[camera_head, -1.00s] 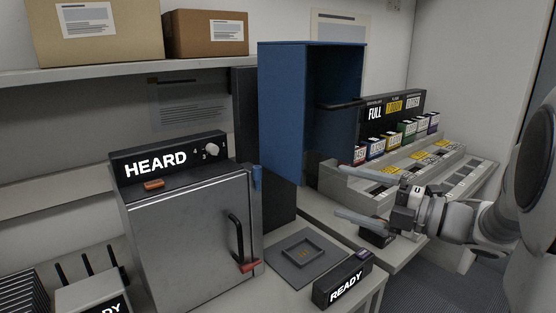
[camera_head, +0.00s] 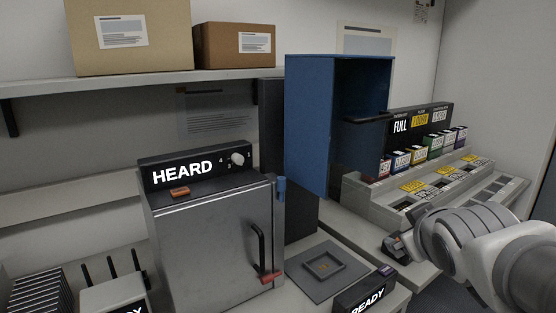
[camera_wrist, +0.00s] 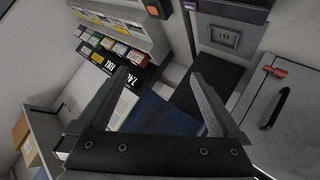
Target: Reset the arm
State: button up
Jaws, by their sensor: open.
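My arm (camera_head: 480,240) reaches in from the right in the head view, over the front of the bench by the stepped rack. In the wrist view my gripper (camera_wrist: 158,75) shows two dark fingers spread wide apart. Nothing is held between them. Past the fingers the blue cabinet (camera_wrist: 165,112) and the battery rack (camera_wrist: 120,35) appear tilted, some way off.

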jog(key=s+a+f+m+g+y, duration=0.1)
jog(key=s+a+f+g, duration=0.15)
jog(key=s, duration=0.25)
jog(key=s+a+f+m+g+y+p, duration=0.1)
jog(key=s+a+f+m, duration=0.1)
jog(key=s+a, duration=0.25)
jog(key=s+a+f+m+g+y, duration=0.1)
jog(key=s+a+f+g, duration=0.1)
jog(key=s, duration=0.3)
notch_tip(320, 180, up, 15)
jog(key=p, duration=1.5)
jog(key=shift+w+r, duration=0.15)
jog(key=shift+w, duration=0.05)
jog(key=shift+a, duration=0.1)
